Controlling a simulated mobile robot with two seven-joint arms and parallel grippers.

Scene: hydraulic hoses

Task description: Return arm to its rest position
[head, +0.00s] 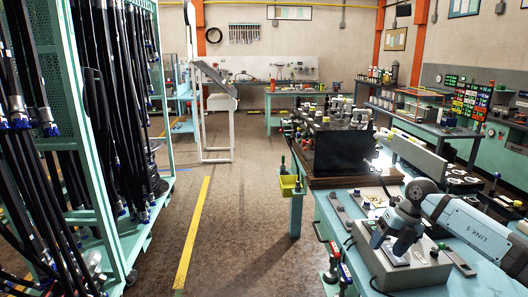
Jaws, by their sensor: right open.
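My right arm (470,224) comes in from the right edge, over the teal workbench (455,284). Its wrist bends down at the front of the bench. My right gripper (391,243) points down over a grey metal box (425,267) on the bench. The gripper is open, and I see nothing held in it. It is small in the picture, so I cannot tell whether its fingertips touch the box. My left gripper is not in view.
A dark panel (341,153) and several small parts stand farther back on the bench. Racks of black hoses (105,90) fill the left. The floor aisle (232,200) between is clear.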

